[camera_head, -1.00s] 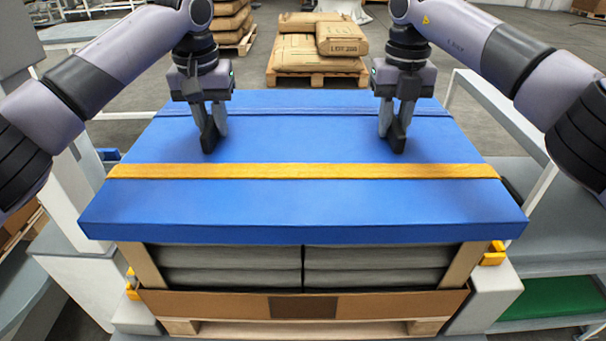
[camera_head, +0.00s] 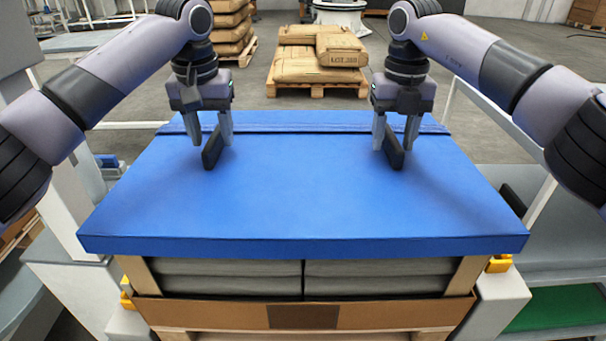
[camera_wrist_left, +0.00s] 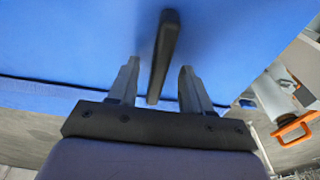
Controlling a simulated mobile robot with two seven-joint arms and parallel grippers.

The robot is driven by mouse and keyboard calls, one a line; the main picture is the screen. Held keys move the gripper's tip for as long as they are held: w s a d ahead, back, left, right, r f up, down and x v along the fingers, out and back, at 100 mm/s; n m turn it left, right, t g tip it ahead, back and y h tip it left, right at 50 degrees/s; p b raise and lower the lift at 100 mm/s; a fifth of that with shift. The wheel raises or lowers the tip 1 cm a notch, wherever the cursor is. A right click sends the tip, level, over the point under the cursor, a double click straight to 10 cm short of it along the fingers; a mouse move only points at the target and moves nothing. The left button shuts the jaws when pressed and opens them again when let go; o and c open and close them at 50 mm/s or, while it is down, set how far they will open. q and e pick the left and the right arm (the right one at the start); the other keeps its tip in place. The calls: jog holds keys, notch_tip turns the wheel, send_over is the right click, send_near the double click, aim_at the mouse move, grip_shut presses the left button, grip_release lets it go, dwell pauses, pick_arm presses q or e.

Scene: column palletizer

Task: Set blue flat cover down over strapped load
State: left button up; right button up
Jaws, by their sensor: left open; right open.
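The blue flat cover (camera_head: 300,205) lies level on top of the load in the head view. Two black upright grips, the left one (camera_head: 212,152) and the right one (camera_head: 392,154), stand on it. My left gripper (camera_head: 211,140) is open, with a finger on each side of the left grip. The left wrist view shows this grip (camera_wrist_left: 163,55) between the spread fingers, with gaps on both sides. My right gripper (camera_head: 395,142) is open around the right grip. Grey sacks (camera_head: 235,268) of the load show below the cover's front edge. The load's top is hidden, and no strap shows.
A brown carton layer (camera_head: 210,313) sits below the sacks, on a wooden pallet. Yellow clamps stand at both sides, one at the right (camera_head: 500,264). Grey shelving (camera_head: 560,225) stands right of the load. A pallet of brown sacks (camera_head: 318,62) stands on the floor behind.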

pick_arm(q)
notch_tip(320, 180, up, 11)
jog(key=s, duration=0.1)
jog(key=shift+s, duration=0.15)
pick_arm(e)
jog(key=shift+r, duration=3.75)
pick_arm(q)
jog(key=shift+s, duration=0.1)
pick_arm(e)
jog(key=shift+s, duration=0.1)
